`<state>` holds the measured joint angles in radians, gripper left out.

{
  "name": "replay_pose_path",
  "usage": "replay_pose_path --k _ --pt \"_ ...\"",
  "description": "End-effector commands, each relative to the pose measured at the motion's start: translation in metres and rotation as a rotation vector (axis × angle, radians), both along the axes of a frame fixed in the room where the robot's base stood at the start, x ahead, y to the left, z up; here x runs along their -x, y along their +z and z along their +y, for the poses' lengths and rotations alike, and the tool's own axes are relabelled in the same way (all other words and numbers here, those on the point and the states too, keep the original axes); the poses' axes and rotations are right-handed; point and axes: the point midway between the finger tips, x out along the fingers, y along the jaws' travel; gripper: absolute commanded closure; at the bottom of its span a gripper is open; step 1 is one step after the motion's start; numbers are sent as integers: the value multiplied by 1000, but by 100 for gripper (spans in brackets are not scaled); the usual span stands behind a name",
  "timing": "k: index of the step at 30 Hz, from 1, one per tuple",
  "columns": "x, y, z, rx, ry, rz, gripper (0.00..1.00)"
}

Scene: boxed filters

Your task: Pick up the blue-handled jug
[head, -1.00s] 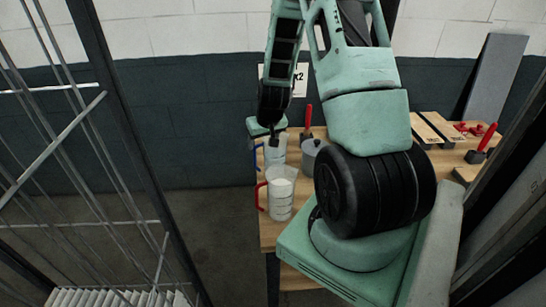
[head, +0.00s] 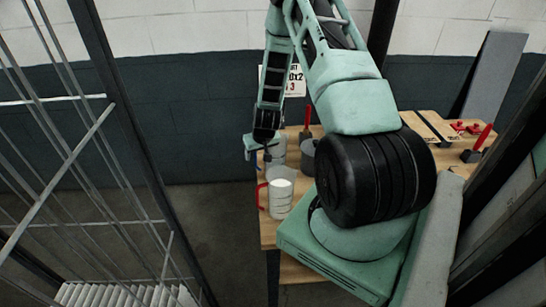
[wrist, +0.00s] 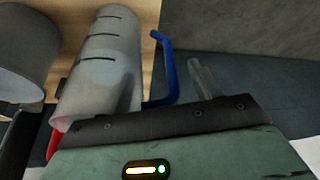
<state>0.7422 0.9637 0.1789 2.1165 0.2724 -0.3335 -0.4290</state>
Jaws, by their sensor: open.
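The blue-handled jug is a pale, translucent cylinder with dark marks. In the wrist view, its body (wrist: 95,60) is left of centre and its blue handle (wrist: 168,75) points right. In the head view, the jug (head: 278,150) stands at the table's left side, partly hidden by my gripper (head: 264,157). My gripper (wrist: 165,88) is open at the handle. One grey finger shows right of the handle, apart from it. The other finger is not clear against the jug body, so I cannot tell whether it touches. No grip on the handle is visible.
A red-handled jug (head: 281,198) stands in front of the blue one. A grey pot (head: 309,158) stands close on the right. Boards (head: 430,127) and red-handled tools lie farther right on the wooden table. A metal frame (head: 130,130) stands at left.

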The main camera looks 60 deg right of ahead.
Motion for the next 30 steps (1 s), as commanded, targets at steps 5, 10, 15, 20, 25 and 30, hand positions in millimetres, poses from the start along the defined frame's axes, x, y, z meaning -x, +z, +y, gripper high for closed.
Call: replay_pose_path --k 5,10,15,20,25,30 --pt "0 -1 0 0 0 0 37" --pt "0 -1 0 0 0 0 74" --pt "0 0 -1 2 0 -1 99" --pt "0 0 -1 2 0 -1 100" --pt "-1 3 -1 3 1 -2 100" --pt "-1 10 -1 4 1 -2 100"
